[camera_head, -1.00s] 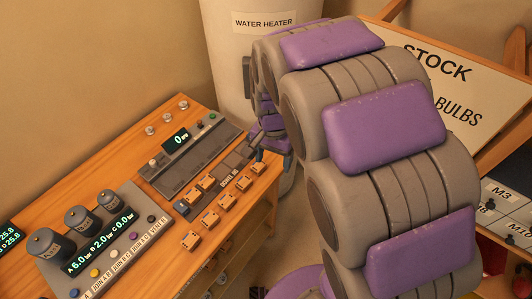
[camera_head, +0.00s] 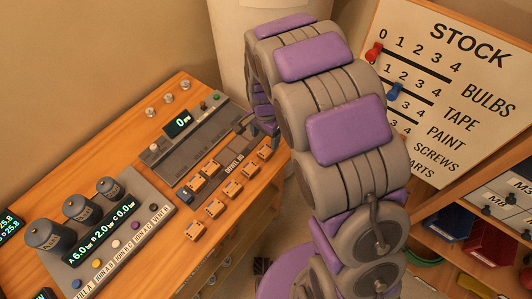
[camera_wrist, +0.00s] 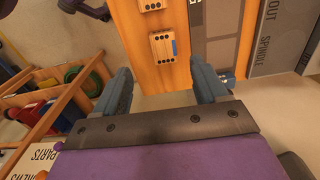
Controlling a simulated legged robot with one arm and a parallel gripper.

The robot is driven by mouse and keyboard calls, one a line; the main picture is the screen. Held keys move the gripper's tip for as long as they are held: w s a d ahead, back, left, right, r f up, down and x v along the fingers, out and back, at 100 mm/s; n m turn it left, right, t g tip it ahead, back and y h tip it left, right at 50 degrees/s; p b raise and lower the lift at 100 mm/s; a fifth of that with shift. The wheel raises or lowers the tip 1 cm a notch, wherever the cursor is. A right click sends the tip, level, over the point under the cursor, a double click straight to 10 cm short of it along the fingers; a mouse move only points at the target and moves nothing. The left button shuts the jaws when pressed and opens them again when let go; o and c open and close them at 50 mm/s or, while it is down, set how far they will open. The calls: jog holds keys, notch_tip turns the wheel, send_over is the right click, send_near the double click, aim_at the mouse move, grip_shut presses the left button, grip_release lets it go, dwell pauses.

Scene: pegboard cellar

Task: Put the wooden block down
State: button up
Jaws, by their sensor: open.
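Several small wooden blocks lie on the wooden bench (camera_head: 130,130), to the right of the instrument panels. In the head view, one wooden block (camera_head: 264,152) lies close to my gripper (camera_head: 262,128), which is partly hidden behind my arm. In the wrist view, my gripper (camera_wrist: 162,86) is open, with nothing between its blue-grey fingers. A wooden block with dark dots and a blue patch (camera_wrist: 162,47) lies on the bench just beyond the fingertips. Another block (camera_wrist: 151,5) lies farther up the picture. I cannot tell which block the task means.
A grey tray with a lit display (camera_head: 178,123) and a panel with three dark cylinders and coloured buttons (camera_head: 110,240) stand on the bench. A STOCK board (camera_head: 440,90) and shelves with coloured bins (camera_head: 450,222) are at the right. Floor shows beyond the bench edge.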

send_over(265, 151)
jog(key=f, duration=0.4)
jog(key=shift+s+a+f+b, duration=0.15)
jog(key=shift+s+a+b, duration=0.15)
jog(key=shift+s+b, duration=0.05)
jog(key=shift+w+d+f, duration=0.1)
jog(key=shift+d+f, duration=0.05)
jog(key=shift+f, duration=0.2)
jog(key=f, duration=0.1)
jog(key=f+b, duration=0.1)
jog(key=f, duration=0.2)
jog(key=shift+w+d+f+b, duration=0.2)
jog(key=shift+w+f+b, duration=0.1)
jog(key=shift+w+b, duration=0.05)
jog(key=shift+a, duration=0.1)
jog(key=c, duration=1.2)
jog(key=shift+r, duration=0.1)
